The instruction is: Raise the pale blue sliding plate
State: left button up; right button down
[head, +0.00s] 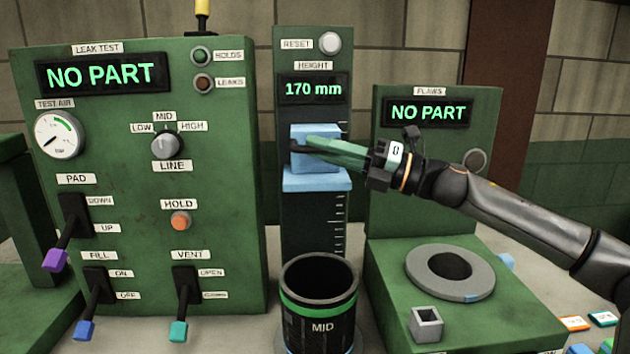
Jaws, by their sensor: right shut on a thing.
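The pale blue sliding plate (317,180) sits partway up the dark scale of the green height gauge (265,60), with a pale blue block (313,132) rising above its ledge. The gauge display (313,88) reads 170 mm. My right gripper (300,148) reaches in from the right, and its green fingers are shut on the pale blue block of the plate. The fingers cover part of the block. A black sleeve (320,325) with a green band and the label MID stands upright below the plate, apart from it. My left gripper is not in view.
The leak test panel (150,250) with levers stands at the left. The flaws station (460,310), reading NO PART, stands at the right with a grey ring (420,262) and a small square grey piece (426,325). Several coloured tags (603,318) lie at the lower right.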

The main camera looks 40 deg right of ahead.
notch_tip(320, 180, up, 2)
jog(key=shift+r+p, duration=0.15)
jog(key=shift+p, duration=0.3)
jog(key=shift+d+r, duration=0.1)
jog(key=shift+r, duration=0.15)
jog(key=c, duration=0.8)
grip_release()
jog(key=shift+c, duration=0.2)
jog(key=shift+f, duration=0.1)
